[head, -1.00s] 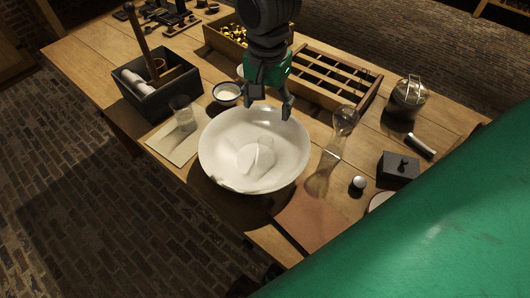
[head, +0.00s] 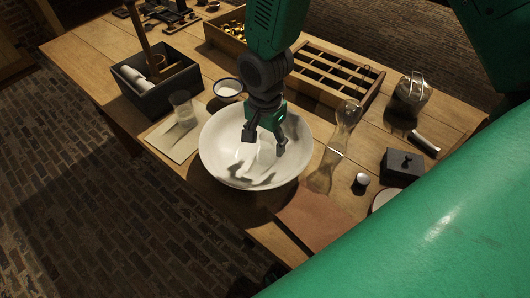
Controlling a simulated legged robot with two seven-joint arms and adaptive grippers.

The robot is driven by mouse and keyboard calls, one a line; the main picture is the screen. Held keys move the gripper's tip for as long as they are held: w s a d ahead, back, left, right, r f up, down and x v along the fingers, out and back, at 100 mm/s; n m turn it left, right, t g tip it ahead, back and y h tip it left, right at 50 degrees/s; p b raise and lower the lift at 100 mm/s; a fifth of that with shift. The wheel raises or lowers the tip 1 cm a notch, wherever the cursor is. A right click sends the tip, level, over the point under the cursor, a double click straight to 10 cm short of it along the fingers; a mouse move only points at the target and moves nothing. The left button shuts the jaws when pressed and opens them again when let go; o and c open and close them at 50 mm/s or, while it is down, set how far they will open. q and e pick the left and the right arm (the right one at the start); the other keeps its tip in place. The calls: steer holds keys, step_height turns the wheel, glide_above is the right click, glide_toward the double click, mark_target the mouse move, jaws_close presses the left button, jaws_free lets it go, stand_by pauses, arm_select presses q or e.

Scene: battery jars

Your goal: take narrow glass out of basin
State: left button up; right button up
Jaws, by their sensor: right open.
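The white basin (head: 213,160) stands on the wooden table near its front edge. My right gripper (head: 265,146) is over the basin, pointing down, with its two fingers apart and nothing visible between them. Its fingertips appear at or below the level of the rim. Pale and dark shapes show inside the basin under the gripper, but I cannot make out a narrow glass clearly among these shadows and reflections. A clear glass (head: 182,106) stands upright on a pale cloth (head: 176,143), left of the basin. My left gripper is not in view.
A tall curved glass vessel (head: 346,125) stands right of the basin. A small bowl (head: 228,90) is close behind it. A black box (head: 155,92), a slotted wooden rack (head: 332,72), a metal-lidded jar (head: 411,92) and a dark lidded box (head: 402,166) surround the area.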

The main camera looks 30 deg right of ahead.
steer(key=shift+d+f, duration=0.1)
steer(key=shift+f, duration=0.85)
steer(key=shift+d, duration=0.4)
steer(key=shift+c, duration=0.4)
steer(key=shift+f, duration=0.1)
steer(key=c, duration=1.3)
steer(key=shift+a, duration=0.3)
